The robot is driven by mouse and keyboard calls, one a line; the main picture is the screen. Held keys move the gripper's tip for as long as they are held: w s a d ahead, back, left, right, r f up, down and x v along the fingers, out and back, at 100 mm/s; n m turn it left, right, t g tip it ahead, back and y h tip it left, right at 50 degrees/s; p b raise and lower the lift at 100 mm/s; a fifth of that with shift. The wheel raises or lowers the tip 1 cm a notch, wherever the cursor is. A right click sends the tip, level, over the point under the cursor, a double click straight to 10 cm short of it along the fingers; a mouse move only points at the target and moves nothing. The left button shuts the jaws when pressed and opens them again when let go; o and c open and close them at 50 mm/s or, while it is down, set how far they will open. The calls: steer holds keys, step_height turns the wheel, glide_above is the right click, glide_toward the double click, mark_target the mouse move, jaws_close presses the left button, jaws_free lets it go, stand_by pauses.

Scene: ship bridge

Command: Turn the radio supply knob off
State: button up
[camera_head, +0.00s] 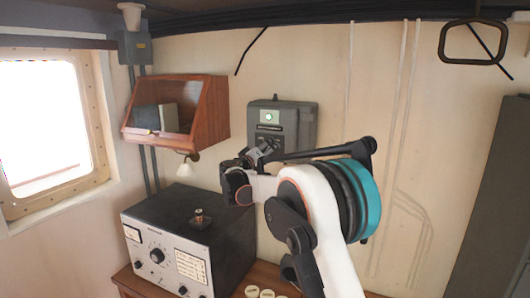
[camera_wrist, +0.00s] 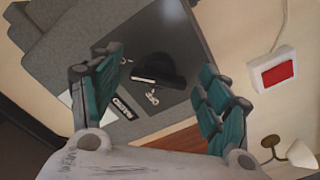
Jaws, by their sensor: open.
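A small white "OFF" mark (camera_wrist: 152,97) and a label plate (camera_wrist: 122,106) are beside the knob. My gripper (camera_head: 266,149) is in front of the lower part of the box. In the wrist view its teal fingers (camera_wrist: 162,64) are spread wide, with the knob between them in the picture. I cannot tell whether they touch it.
A wooden wall cabinet (camera_head: 208,110) hangs left of the box, with a small lamp (camera_head: 186,168) under it. A radio set (camera_head: 170,250) stands on the desk below. A white fixture with a red face (camera_wrist: 277,72) shows in the wrist view.

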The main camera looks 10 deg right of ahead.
steer(key=c, duration=1.1)
steer(key=shift+o, duration=0.2)
steer(key=shift+n+b, duration=0.3)
steer(key=shift+b, duration=0.05)
steer(key=n+b, duration=0.8)
steer(key=n, duration=0.9)
steer(key=shift+r, duration=0.1)
steer(key=shift+n, duration=0.3)
steer(key=o, duration=1.1)
steer(key=shift+c, duration=0.2)
